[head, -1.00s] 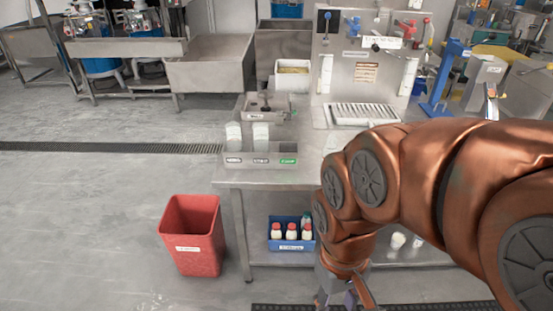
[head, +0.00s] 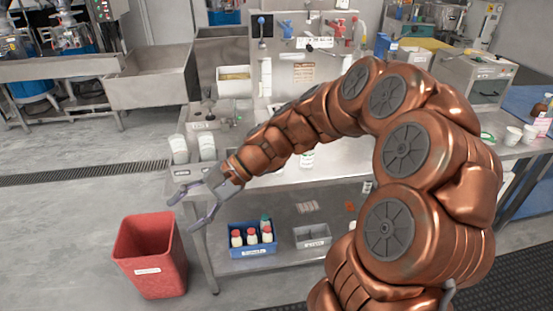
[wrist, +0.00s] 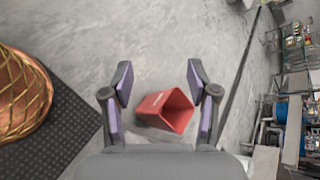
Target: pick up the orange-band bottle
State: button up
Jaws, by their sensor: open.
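I cannot make out an orange band on any bottle. Several small white bottles (head: 252,238) with red caps, and one with a teal cap, stand in a blue crate (head: 253,252) on the lower shelf. A larger bottle (head: 543,118) with a pinkish label stands at the far right on the table. My gripper (head: 184,213) is open and empty, left of the blue crate and in front of the table's left end. In the wrist view my gripper (wrist: 160,68) points down, with its fingers apart above the floor near the red bin.
The red bin (head: 150,255) stands on the floor left of the table. A grey bin (head: 312,236) sits beside the crate on the shelf. White cups (head: 513,135) stand at the table's right. My arm covers part of the tabletop (head: 340,166).

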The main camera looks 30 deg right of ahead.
jog(key=w+d+m+t+y, duration=0.1)
jog(key=w+d+m+t, duration=0.9)
jog(key=w+d, duration=0.6)
jog(key=d+f+m+t+h, duration=0.2)
jog(key=d+f+m, duration=0.15)
jog(key=d, duration=0.45)
jog(key=d+f+m+t+h, duration=0.15)
jog(key=d+m, duration=0.25)
jog(key=d, duration=0.4)
jog(key=d+f+m+t+h, duration=0.2)
jog(key=d+f+m+h, duration=0.15)
jog(key=d, duration=0.45)
jog(key=shift+y, duration=0.4)
jog(key=shift+a+r+p+x, duration=0.15)
jog(key=shift+p+x, duration=0.55)
jog(key=shift+x, duration=1.25)
jog(key=shift+a+r+p+x, duration=0.15)
jog(key=shift+p+x, duration=0.5)
jog(key=shift+x, duration=1.35)
jog(key=shift+s+f, duration=0.1)
jog(key=shift+s, duration=0.05)
jog(key=c, duration=1)
